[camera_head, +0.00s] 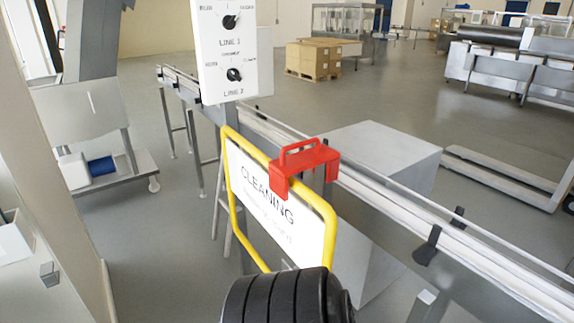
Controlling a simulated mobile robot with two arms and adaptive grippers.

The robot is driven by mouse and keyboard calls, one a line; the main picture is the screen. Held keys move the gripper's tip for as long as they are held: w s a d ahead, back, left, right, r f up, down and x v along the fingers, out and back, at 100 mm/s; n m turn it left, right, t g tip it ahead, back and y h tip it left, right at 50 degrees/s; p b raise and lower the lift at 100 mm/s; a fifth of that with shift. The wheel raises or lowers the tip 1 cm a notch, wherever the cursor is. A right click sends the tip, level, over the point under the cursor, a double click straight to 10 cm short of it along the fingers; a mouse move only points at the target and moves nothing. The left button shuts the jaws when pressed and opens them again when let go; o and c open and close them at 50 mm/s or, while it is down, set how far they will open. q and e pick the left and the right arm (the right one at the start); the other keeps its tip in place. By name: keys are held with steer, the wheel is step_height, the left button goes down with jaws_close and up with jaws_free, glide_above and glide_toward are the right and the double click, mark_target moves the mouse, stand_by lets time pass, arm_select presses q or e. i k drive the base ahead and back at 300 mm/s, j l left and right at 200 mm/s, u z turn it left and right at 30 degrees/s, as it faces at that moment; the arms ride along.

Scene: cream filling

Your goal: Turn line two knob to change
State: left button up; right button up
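A white control panel (209,58) stands upright at the top, left of centre. It carries two black knobs, one above the other. The lower one, the line two knob (234,74), sits above the printed label "LINE 2". The small words around it and its exact pointer direction are too small to read surely. The upper, line one knob (230,21) sits above the label "LINE 1". Nothing touches either knob. Neither of my grippers can be made out in this view.
A yellow-framed "CLEANING" sign (330,232) with a red clamp (306,164) hangs beside the long conveyor (385,198) below the panel. A black ribbed part at bottom centre covers the sign's lower edge. Floor left of the sign is clear; a cart (118,168) stands further left.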

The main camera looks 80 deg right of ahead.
mark_target(232, 74)
steer(key=z, duration=2.5)
